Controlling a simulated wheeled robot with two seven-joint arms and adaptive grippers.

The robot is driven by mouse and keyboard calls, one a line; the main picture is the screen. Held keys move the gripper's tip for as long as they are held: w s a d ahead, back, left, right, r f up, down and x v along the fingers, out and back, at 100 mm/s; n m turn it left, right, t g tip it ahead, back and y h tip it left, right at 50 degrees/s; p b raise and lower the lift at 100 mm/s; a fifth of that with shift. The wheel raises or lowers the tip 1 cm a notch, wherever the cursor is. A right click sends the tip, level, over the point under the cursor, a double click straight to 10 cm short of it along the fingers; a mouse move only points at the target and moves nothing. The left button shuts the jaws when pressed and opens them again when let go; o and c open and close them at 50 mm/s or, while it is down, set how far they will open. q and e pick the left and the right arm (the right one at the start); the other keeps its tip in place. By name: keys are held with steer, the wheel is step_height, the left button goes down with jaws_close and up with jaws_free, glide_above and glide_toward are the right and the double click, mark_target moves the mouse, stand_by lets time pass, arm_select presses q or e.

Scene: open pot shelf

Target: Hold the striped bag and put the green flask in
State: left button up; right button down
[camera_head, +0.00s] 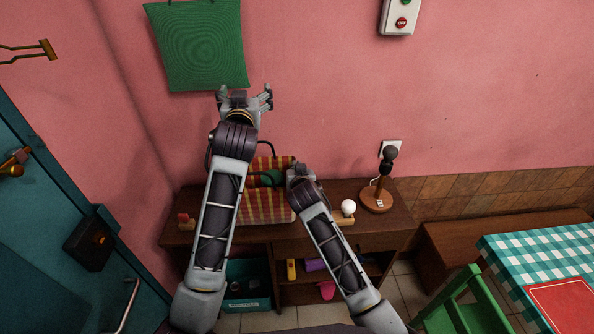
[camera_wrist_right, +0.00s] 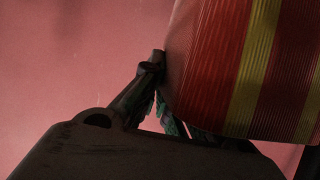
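The striped bag (camera_head: 266,208), red and yellow, stands on the brown desk, partly behind my arms. It fills the upper right of the right wrist view (camera_wrist_right: 245,70). A dark green rounded thing, probably the green flask (camera_head: 269,178), shows at the bag's top; whether it is inside or behind the rim is unclear. My left gripper (camera_head: 245,97) is raised above the bag against the pink wall, fingers spread and empty. My right gripper (camera_head: 289,172) is beside the bag's upper right, close to the green thing. Its fingers (camera_wrist_right: 160,90) show dark beside the bag; their grip is unclear.
A lamp-like stand (camera_head: 377,196) and a white ball on a wooden block (camera_head: 348,208) are on the desk's right. A small red-topped block (camera_head: 186,222) is at its left. A teal bin (camera_head: 247,300) is below. A green chair (camera_head: 465,302) stands at right.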

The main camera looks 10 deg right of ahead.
stand_by(0.4)
steer(key=c, duration=1.6)
jaws_free()
steer(key=shift+o, duration=0.2)
steer(key=shift+s+r, duration=0.1)
steer(key=shift+s, duration=0.05)
steer(key=v, duration=1.1)
steer(key=shift+s, duration=0.35)
steer(key=shift+d, duration=0.1)
